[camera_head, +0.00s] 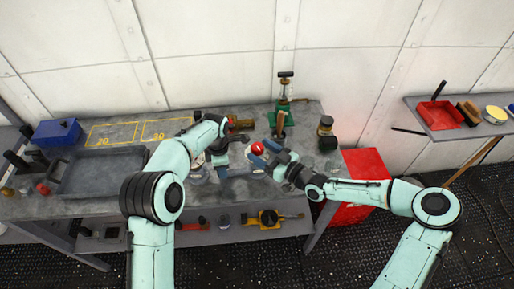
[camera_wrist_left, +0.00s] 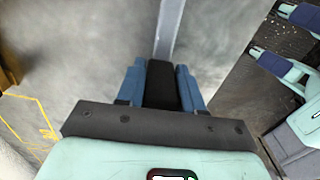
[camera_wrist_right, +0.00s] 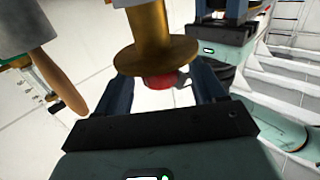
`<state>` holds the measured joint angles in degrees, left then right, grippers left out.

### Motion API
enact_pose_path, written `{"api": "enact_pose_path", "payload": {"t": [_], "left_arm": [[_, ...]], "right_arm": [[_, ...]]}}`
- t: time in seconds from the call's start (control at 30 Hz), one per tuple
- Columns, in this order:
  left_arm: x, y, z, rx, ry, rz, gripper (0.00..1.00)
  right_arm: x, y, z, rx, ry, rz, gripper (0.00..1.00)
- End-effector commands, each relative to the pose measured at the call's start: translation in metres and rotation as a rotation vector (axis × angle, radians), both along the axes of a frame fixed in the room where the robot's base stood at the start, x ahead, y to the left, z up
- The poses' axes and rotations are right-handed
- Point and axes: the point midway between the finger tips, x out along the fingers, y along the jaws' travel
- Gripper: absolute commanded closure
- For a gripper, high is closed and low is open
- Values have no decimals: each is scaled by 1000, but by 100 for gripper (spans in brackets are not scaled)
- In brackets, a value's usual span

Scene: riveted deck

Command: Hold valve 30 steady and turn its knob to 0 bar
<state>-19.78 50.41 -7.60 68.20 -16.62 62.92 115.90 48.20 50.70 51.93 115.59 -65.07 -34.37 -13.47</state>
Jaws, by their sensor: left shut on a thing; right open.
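A red knob (camera_head: 257,149) shows at the right gripper's fingertips, over the bench. In the right wrist view the red knob (camera_wrist_right: 160,81) sits under a brass disc (camera_wrist_right: 155,58) on a brass stem. My right gripper (camera_wrist_right: 162,92) is open, its fingers on either side of the knob; contact cannot be told. My left gripper (camera_head: 224,170) is low over the bench, left of the knob. In the left wrist view it is shut on a black part (camera_wrist_left: 161,84), with a grey bar (camera_wrist_left: 169,30) beyond. The valve's number and the knob's reading are not legible.
Yellow outlines marked 20 (camera_head: 103,141) and 30 (camera_head: 158,136) look empty. A grey tray (camera_head: 72,188) and blue box (camera_head: 57,132) are at left. Behind stand a green stand (camera_head: 283,116) and a black-based fitting (camera_head: 327,142). A red crate (camera_head: 366,164) is at right.

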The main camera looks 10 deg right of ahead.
Motion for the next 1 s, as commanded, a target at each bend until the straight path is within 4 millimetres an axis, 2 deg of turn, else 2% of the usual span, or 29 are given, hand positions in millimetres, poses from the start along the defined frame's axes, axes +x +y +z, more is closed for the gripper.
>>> {"api": "enact_pose_path", "payload": {"t": [0.2, 0.53, 0.6, 0.7, 1.0], "left_arm": [[0, 0, 1, 0, -2, 1, 100], [1, 0, 1, 0, -2, 1, 100], [1, 0, 1, 0, -2, 1, 100], [1, 0, 1, 0, -2, 1, 100], [1, 0, 1, 0, -2, 2, 100]], "right_arm": [[15, 15, 0, 0, 0, 0, 31], [18, 17, 0, -1, 1, -1, 31], [18, 17, 0, -1, 1, -1, 53], [18, 16, 0, -1, 1, -1, 82], [16, 20, 1, 7, 0, -38, 82]]}}
